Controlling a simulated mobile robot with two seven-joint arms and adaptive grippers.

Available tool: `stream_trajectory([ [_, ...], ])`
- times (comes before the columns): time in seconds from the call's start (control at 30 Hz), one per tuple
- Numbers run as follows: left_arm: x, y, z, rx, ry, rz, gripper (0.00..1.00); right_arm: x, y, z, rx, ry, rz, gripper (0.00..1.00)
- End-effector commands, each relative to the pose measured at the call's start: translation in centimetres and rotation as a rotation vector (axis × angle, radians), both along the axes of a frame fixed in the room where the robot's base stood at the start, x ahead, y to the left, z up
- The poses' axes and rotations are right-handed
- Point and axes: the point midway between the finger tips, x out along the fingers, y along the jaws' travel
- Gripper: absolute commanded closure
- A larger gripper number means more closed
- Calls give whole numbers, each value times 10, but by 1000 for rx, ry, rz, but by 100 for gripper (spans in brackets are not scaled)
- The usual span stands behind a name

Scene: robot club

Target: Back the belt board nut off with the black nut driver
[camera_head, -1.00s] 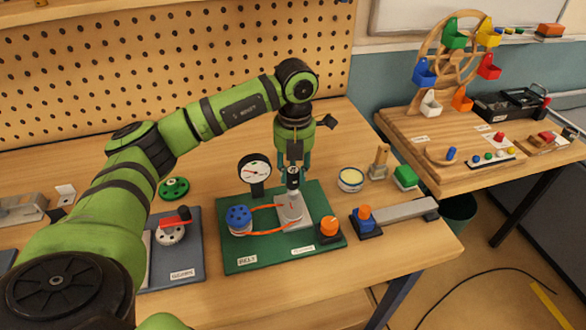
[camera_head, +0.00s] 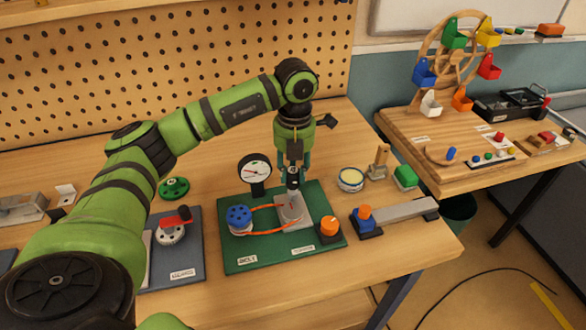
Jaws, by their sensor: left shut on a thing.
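The green belt board (camera_head: 240,262) lies on the wooden table with a label reading BELT. A blue pulley (camera_head: 239,218) stands on its left. An orange belt (camera_head: 266,232) runs from it toward a grey round part on a light grey plate (camera_head: 304,224). My left gripper (camera_head: 293,178) points straight down above that plate, shut on the black nut driver (camera_head: 293,180), which is upright. The fingers hide much of the driver. I cannot make out the nut or whether the driver touches it. My right gripper is not in view.
A dial gauge (camera_head: 254,170) stands behind the belt and an orange knob (camera_head: 328,228) at the board's right corner. A blue-and-orange piece with a grey bar (camera_head: 405,211) lies to the right. A round tin (camera_head: 351,180) and a green block (camera_head: 405,176) stand behind.

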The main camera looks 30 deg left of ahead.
Motion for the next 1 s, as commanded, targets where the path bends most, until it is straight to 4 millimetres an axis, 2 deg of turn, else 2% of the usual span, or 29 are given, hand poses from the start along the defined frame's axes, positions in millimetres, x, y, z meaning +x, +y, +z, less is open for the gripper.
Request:
stream_trajectory([
  [0.17, -1, 0, -1, 0, 6, 88, 100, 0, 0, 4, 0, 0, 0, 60],
  [0.67, -2, -1, 0, 1, 11, 878, 100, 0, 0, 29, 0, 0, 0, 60],
  [0.7, -2, -1, -2, 1, 9, 881, 55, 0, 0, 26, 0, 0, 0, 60],
  [0.77, -2, -1, -2, 1, 9, 878, 31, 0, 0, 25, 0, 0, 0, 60],
  [0.8, -2, -1, -2, 0, 7, 877, 15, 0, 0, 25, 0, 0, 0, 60],
  [0.83, -2, -1, -2, 0, 6, 877, 10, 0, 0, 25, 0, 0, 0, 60],
  [1.0, -1, 0, -1, -1, 4, 876, 10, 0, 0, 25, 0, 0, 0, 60],
])
